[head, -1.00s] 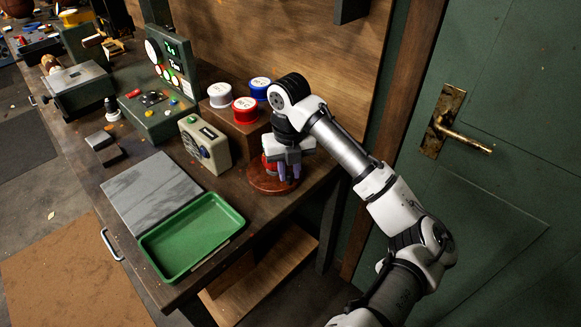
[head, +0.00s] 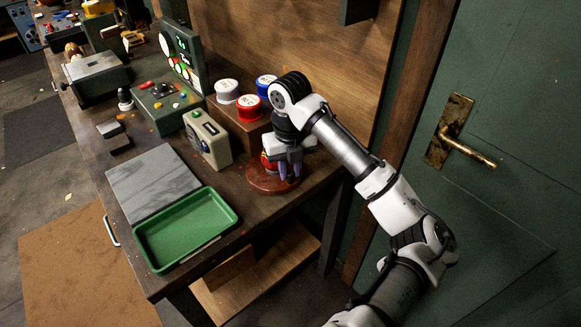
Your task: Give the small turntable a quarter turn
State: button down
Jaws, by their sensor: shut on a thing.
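The small turntable (head: 262,185) is a round reddish-brown disc near the right end of the dark workbench. A red thing (head: 269,166) stands on it, partly hidden behind my gripper. My gripper (head: 289,172) points down over the right part of the disc. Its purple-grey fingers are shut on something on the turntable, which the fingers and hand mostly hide. I cannot make out the held part clearly.
A beige box with a dial (head: 208,140) stands left of the turntable. A wooden block (head: 238,125) with white, red and blue tubs is behind. A green tray (head: 187,229) and grey slab (head: 153,184) lie front left. A green door (head: 500,200) is at right.

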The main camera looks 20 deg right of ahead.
jog(key=c, duration=1.3)
grip_release()
jog(key=shift+o, duration=0.2)
jog(key=shift+r, duration=0.15)
notch_tip(320, 180, up, 14)
jog(key=b, duration=0.1)
jog(key=shift+f, duration=0.2)
